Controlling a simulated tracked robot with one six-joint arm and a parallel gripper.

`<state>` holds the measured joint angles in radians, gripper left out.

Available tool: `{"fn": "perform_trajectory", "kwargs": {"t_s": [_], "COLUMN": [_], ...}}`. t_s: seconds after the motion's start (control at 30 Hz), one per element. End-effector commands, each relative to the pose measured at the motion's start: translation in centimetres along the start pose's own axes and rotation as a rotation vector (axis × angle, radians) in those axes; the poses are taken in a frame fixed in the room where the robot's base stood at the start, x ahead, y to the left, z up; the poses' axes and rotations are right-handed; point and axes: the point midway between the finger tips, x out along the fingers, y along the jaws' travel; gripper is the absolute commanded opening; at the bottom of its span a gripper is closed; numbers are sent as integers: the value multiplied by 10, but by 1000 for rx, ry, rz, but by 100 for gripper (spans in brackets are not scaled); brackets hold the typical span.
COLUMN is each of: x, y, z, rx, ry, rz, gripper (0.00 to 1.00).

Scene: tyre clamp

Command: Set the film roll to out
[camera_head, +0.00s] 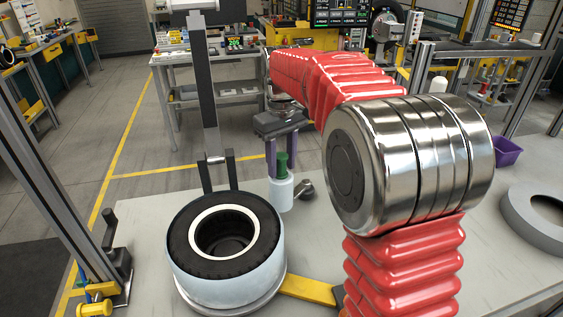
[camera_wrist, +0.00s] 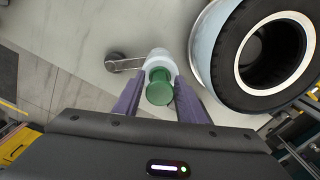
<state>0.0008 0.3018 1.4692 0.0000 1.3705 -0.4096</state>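The film roll (camera_head: 281,194) is a white upright cylinder with a green handle (camera_head: 281,162) on top. It stands close to the right rear of the tyre (camera_head: 182,238), which has a pale blue-white wrap around its side. In the wrist view a thin arm links the film roll (camera_wrist: 158,62) to a dark round pivot (camera_wrist: 115,62). My gripper (camera_head: 282,155) points down over the film roll. Its purple fingers stand apart on either side of the green handle (camera_wrist: 160,90), with a gap visible in the head view. The gripper (camera_wrist: 158,80) looks open.
A grey upright post (camera_head: 205,90) with a dark fork stands behind the tyre. A yellow bar (camera_head: 307,289) lies at the tyre's base. A grey ring (camera_head: 540,215) and a purple bin (camera_head: 507,151) are at the right.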

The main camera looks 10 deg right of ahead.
Motion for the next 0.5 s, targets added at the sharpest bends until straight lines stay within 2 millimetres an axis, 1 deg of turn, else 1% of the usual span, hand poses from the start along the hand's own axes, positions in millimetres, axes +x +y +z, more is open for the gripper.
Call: {"fn": "perform_trajectory", "kwargs": {"t_s": [0.03,0.07,0.5], "x": [0,0,0], "y": [0,0,0], "z": [0,0,0], "rx": [0,0,0], "ry": [0,0,0], "rz": [0,0,0], "gripper": [34,32,1]}}
